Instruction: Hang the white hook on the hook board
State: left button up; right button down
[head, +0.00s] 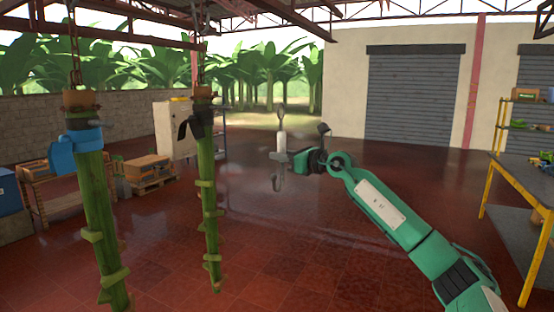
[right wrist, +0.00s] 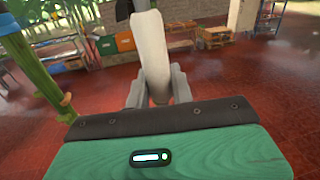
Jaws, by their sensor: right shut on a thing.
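The white hook (head: 281,141) hangs upright in the air near the middle of the head view, with a white grip and a grey curved end below. My right gripper (head: 286,157) is shut on it. In the right wrist view the white grip (right wrist: 151,55) stands up between the two grey fingers of my right gripper (right wrist: 157,92). The hook's lower end is hidden there. I cannot make out a hook board for certain in either view. My left gripper is not in view.
Two green stems hang at the left, one with a blue wrap (head: 75,151), the other with a black wrap (head: 195,123). A pale cabinet (head: 175,128) and pallets with crates (head: 147,168) stand behind. A yellow-legged table (head: 525,190) stands at the right. The central floor is clear.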

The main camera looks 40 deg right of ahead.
pick_arm(q)
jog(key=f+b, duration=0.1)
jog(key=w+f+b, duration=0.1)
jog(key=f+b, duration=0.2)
jog(key=b, duration=0.1)
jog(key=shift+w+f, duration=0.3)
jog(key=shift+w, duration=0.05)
pick_arm(e)
jog(key=d+v, duration=0.1)
jog(key=v, duration=0.5)
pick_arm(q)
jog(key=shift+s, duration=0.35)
pick_arm(e)
jog(key=shift+r, duration=0.1)
